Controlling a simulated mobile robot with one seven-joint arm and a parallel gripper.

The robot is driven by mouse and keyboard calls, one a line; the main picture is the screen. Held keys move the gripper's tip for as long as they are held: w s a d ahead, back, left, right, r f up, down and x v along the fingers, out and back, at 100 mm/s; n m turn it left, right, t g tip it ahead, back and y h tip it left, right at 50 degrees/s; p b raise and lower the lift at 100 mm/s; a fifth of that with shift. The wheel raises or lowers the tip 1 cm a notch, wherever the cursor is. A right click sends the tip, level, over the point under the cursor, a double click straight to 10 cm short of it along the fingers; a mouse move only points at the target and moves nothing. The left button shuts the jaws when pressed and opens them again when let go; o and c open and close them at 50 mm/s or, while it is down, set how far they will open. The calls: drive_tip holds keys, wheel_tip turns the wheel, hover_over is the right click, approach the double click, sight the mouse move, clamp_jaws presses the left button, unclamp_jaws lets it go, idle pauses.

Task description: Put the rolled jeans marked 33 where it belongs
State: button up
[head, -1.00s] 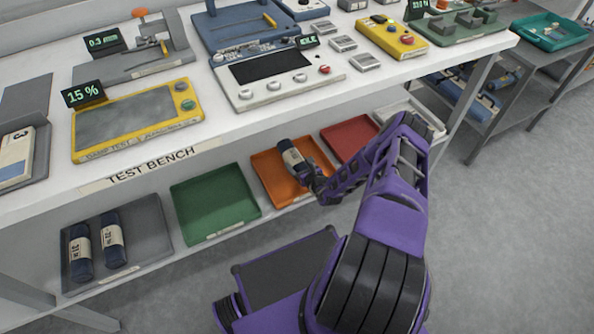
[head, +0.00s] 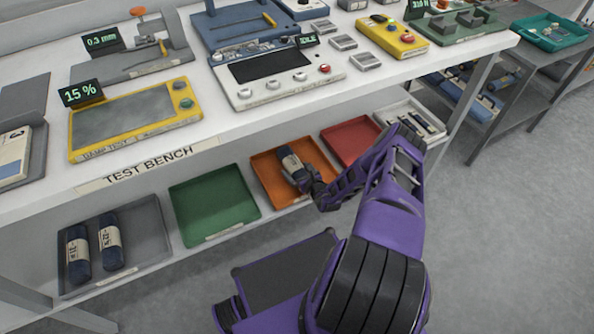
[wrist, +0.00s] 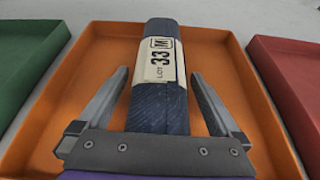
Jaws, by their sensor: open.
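My gripper (wrist: 160,88) is open, with one finger on each side of the roll and a visible gap on both sides. In the head view my gripper (head: 303,180) is at the near end of the roll, over the orange tray (head: 265,172).
A green tray (head: 210,205) is left of the orange one, a red tray (head: 350,142) right of it. A grey tray (head: 150,240) holds two rolled jeans; a white tray (head: 392,108) holds items. The bench top (head: 270,118) overhangs the shelf.

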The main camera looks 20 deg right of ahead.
drive_tip(key=shift+s+r, duration=0.15)
drive_tip(key=shift+r, duration=0.1)
drive_tip(key=p+v, duration=0.3)
drive_tip(key=v, duration=0.8)
drive_tip(key=shift+s+r, duration=0.15)
drive_tip(key=shift+s, duration=0.15)
